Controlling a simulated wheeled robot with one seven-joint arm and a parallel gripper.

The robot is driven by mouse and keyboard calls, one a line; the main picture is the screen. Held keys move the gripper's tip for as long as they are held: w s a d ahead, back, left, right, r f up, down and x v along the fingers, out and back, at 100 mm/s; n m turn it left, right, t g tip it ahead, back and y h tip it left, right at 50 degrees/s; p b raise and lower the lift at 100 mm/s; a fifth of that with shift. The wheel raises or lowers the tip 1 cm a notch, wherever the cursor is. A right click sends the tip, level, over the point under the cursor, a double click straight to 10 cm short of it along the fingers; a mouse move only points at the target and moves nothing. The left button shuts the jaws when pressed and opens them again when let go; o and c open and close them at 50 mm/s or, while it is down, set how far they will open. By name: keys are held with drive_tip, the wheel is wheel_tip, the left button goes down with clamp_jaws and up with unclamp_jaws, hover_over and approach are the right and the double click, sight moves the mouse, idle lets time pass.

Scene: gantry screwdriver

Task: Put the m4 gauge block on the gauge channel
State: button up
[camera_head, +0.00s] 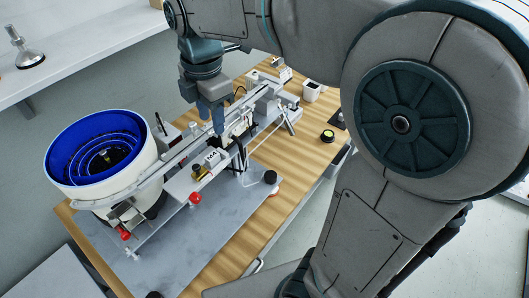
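My gripper (217,128) hangs fingers down over the middle of the gantry fixture, beside the long feed rail. Its fingertips are small and partly lost among the fixture parts, so I cannot tell whether they are open or hold anything. A small pale block with dark lettering (212,158) sits on the grey plate just below the gripper; it may be the M4 gauge block, but the lettering is too small to read surely. A brass-coloured piece (199,173) lies beside it. The long metal rail (175,160) runs from the bowl toward the fixture; I cannot tell which part is the gauge channel.
A white bowl feeder with a blue inside (98,150) stands at the left. Red knobs (195,198) and a black knob (270,177) stick up near the plate. The grey front plate (190,245) is mostly bare.

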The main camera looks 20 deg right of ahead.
drive_tip(key=s+d+f+m+t, duration=0.1)
drive_tip(key=s+d+f+m, duration=0.2)
drive_tip(key=m, duration=0.8)
drive_tip(key=s+d+f+m+t, duration=0.2)
drive_tip(key=s+d+f+m, duration=0.2)
drive_tip(key=s+d+m, duration=0.3)
drive_tip(key=s+m, duration=0.2)
drive_tip(key=m, duration=0.2)
drive_tip(key=shift+d+m, duration=0.25)
drive_tip(key=shift+m, duration=0.05)
